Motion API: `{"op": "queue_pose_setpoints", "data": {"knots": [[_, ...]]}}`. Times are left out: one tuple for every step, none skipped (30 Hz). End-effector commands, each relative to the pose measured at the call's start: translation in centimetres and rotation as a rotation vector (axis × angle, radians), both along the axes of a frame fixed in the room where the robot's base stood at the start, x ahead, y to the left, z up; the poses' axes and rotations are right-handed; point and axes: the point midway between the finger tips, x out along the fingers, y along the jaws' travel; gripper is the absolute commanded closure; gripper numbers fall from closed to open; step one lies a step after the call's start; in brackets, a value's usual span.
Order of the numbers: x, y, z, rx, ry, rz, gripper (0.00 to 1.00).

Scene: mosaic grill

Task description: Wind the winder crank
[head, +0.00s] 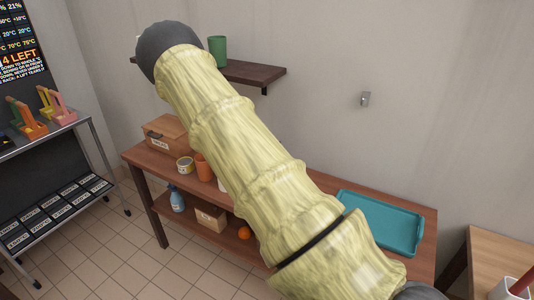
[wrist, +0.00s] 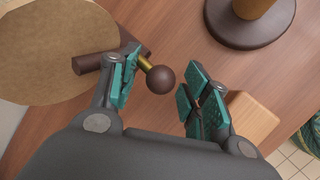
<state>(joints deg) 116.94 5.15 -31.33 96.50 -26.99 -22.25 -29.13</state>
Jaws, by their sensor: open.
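The winder crank shows in the wrist view as a dark brown bar (wrist: 95,61) with a short brass pin and a round dark brown knob (wrist: 161,79). My gripper (wrist: 163,68) is open, with teal pads on both fingers. The knob appears in the gap between the fingers, nearer the left one. The left finger overlaps the brass pin and part of the bar in the picture; I cannot tell whether it touches them. The right finger is apart from the knob. In the head view my sleeved arm blocks the middle, and neither crank nor gripper can be made out.
A large tan disc (wrist: 50,45) lies beside the crank bar. A dark round base with a tan post (wrist: 250,28) stands at upper right. A wooden block (wrist: 252,118) sits by the right finger. In the head view, a teal tray (head: 378,222) lies on the wooden table.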

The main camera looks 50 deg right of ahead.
Motion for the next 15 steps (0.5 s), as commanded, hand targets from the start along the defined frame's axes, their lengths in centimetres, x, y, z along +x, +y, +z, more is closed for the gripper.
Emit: {"op": "queue_pose_setpoints", "data": {"knots": [[0.2,0.3,0.4,0.0,-0.002,0.001,0.53],[0.2,0.5,0.7,0.0,-0.002,0.002,0.53],[0.3,0.8,1.1,0.0,-0.002,0.002,0.53],[0.4,1.0,1.5,0.0,-0.003,0.002,0.53],[0.5,1.3,1.9,0.0,-0.003,0.002,0.53],[0.6,1.7,2.5,0.0,-0.002,0.002,0.53],[0.6,2.0,2.9,0.0,-0.002,0.002,0.53],[0.7,2.3,3.3,0.0,-0.002,0.002,0.53],[0.8,2.8,4.0,0.0,-0.003,0.002,0.53],[0.9,3.1,4.5,-0.001,-0.003,0.002,0.53],[1.0,3.4,4.9,0.0,-0.002,0.002,0.53],[1.1,3.8,5.5,0.0,-0.003,0.001,0.53],[1.2,4.1,5.9,0.0,-0.004,0.001,0.53],[1.2,4.4,6.3,0.0,-0.004,0.001,0.53],[1.3,4.7,6.8,0.0,-0.002,0.001,0.53]]}}
